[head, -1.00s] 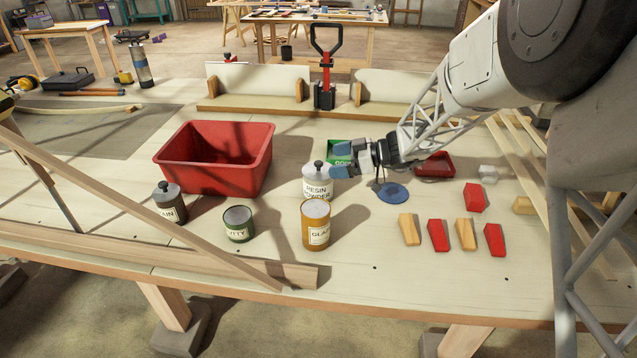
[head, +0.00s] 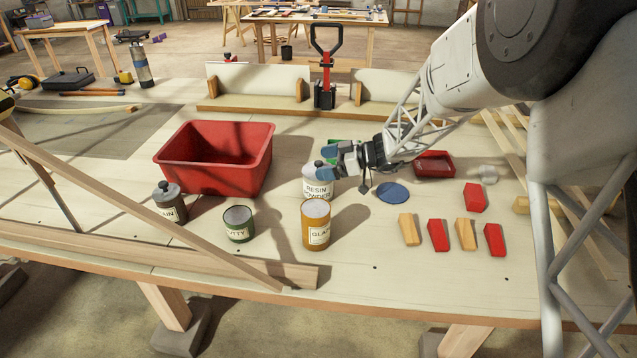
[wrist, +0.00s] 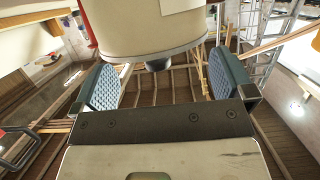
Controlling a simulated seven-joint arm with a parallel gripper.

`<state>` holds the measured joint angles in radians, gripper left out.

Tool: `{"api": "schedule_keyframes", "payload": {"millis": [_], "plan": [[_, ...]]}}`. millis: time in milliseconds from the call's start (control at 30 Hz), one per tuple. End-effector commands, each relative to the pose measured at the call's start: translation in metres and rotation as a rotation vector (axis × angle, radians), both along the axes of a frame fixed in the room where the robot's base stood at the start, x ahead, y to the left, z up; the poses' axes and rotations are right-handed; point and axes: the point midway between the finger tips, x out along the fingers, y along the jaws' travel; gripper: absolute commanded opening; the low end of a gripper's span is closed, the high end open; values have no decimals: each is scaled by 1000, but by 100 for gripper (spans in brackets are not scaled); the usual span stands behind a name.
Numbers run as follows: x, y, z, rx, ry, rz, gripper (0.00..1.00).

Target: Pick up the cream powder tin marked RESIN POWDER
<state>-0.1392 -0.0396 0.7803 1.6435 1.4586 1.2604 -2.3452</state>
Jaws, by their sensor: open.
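The cream powder tin (head: 317,191) stands upright on the bench, and its label reads RESIN POWDER. Its dark lid knob shows at the top, and my gripper hides part of its upper right side. My gripper (head: 330,162) is open at the tin's lid, coming from the right. In the wrist view the cream tin (wrist: 150,32) is in front of the blue finger pads of my gripper (wrist: 160,68), its knob pointing down the picture between them. I cannot tell whether the pads touch it.
An amber GLAZE-like can (head: 316,228) stands just in front of the tin. A green can (head: 238,225) and a grey lidded tin (head: 169,205) stand to the left. A red bin (head: 185,179) is behind left. A blue disc (head: 392,193) and several wedges lie right.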

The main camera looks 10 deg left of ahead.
Motion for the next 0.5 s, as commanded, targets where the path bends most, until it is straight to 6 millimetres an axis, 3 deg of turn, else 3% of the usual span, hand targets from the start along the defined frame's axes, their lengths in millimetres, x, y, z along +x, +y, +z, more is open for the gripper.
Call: {"api": "schedule_keyframes", "payload": {"millis": [300, 500], "plan": [[2, 32, -10, 0, -1, 1, 100], [2, 40, -13, -1, -1, 0, 100]]}}
